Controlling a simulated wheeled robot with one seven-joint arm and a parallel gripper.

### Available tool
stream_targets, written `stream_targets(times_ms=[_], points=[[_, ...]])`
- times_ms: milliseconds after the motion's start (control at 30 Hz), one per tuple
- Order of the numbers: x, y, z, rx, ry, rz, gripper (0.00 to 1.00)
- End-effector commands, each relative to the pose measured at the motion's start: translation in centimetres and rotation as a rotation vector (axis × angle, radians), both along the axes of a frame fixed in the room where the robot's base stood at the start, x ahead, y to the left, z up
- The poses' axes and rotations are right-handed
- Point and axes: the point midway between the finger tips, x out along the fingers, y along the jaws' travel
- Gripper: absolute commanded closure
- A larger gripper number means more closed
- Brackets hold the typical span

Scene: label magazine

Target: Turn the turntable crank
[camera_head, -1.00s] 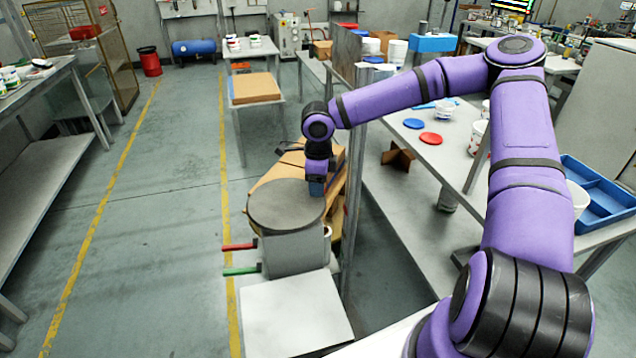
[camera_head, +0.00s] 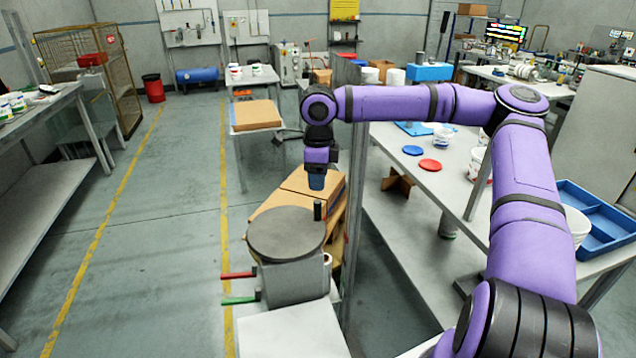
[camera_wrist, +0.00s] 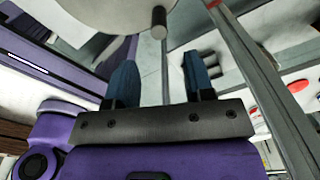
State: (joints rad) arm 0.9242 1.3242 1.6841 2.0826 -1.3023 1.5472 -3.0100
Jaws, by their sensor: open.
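The turntable (camera_head: 285,234) is a round grey disc on a grey box-shaped base in the head view. Its crank knob (camera_head: 317,210) is a short dark upright peg at the disc's right rear edge. In the wrist view the knob (camera_wrist: 159,22) shows at the top, on the rim of the pale disc (camera_wrist: 110,12). My gripper (camera_head: 317,182) points down above and slightly behind the knob, apart from it. In the wrist view its two blue fingers (camera_wrist: 160,75) are spread with nothing between them. The knob lies beyond the fingertips there.
Cardboard boxes (camera_head: 312,186) stand just behind the turntable. A red lever (camera_head: 238,275) and a green lever (camera_head: 240,299) stick out left of the base. A metal post (camera_head: 354,200) rises close on the right, beside a long table with lids and tubs.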

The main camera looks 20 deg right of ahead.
Motion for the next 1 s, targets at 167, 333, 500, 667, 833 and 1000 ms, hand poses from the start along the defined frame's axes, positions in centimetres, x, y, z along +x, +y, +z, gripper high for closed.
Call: stream_targets(times_ms=[167,333,500,667,833,1000], points=[[0.0,0.0,0.0,0.000,0.000,0.000,0.52],[-0.8,0.0,0.0,0.021,0.022,-0.031,0.91],[-4.6,0.2,-0.1,0.133,0.140,-0.221,1.00],[-8.7,0.6,0.1,0.269,0.299,-0.561,1.00],[-11.0,0.6,0.4,0.398,0.437,-1.023,1.00],[-11.3,-1.0,0.4,0.516,0.511,-1.559,1.00]])
